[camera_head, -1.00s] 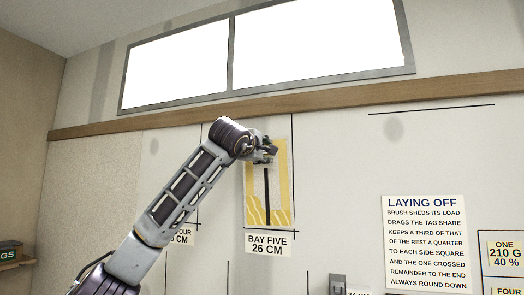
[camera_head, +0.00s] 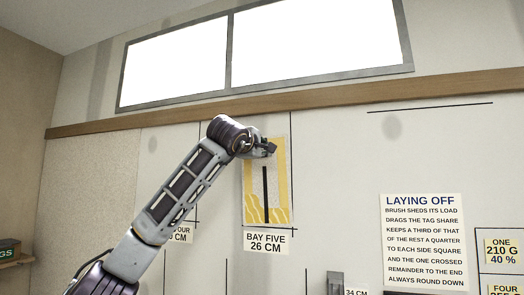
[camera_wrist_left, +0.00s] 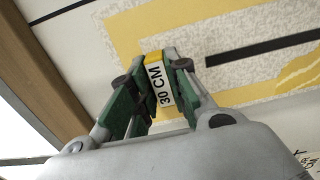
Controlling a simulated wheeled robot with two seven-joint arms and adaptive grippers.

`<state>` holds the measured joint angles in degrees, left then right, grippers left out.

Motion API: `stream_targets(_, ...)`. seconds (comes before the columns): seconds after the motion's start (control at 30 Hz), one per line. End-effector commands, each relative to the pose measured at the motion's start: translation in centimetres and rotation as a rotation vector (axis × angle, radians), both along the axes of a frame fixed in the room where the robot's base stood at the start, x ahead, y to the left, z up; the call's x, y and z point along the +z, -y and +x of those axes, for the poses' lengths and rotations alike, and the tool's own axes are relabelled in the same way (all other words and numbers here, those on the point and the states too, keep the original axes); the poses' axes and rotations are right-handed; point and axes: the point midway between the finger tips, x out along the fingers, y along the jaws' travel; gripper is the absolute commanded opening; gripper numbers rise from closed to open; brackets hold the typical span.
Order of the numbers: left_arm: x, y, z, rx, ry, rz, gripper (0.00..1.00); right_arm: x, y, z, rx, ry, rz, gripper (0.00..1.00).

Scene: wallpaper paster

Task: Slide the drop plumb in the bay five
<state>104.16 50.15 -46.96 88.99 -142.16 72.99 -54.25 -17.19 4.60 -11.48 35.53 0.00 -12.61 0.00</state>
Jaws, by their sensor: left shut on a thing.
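The bay five panel (camera_head: 281,185) is a yellow-bordered, speckled board on the wall above a sign (camera_head: 267,243) reading "BAY FIVE 26 CM". A black vertical strip (camera_head: 265,195) runs down its middle; it shows in the wrist view (camera_wrist_left: 255,48) too. My left gripper (camera_head: 268,149) is at the top of this panel. In the wrist view its green-padded fingers (camera_wrist_left: 150,88) are shut on a small yellow-topped block with a "30 CM" label (camera_wrist_left: 160,86), which I take for the drop plumb. The block lies in line with the strip, a little apart from it. The right gripper is out of view.
A wooden rail (camera_head: 330,97) runs along the wall above the panel, below a bright window (camera_head: 320,45). A "LAYING OFF" notice (camera_head: 423,240) hangs to the right. A grey upright piece (camera_head: 335,282) stands at the lower edge.

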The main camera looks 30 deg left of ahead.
Motion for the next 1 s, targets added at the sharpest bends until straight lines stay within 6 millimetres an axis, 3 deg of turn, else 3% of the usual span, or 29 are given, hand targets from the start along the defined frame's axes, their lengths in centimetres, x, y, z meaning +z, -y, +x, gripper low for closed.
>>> stream_targets(1.0, 0.0, 0.5, -1.8, -0.001, 0.0, -0.001, 0.0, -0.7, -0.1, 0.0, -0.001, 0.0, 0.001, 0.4)
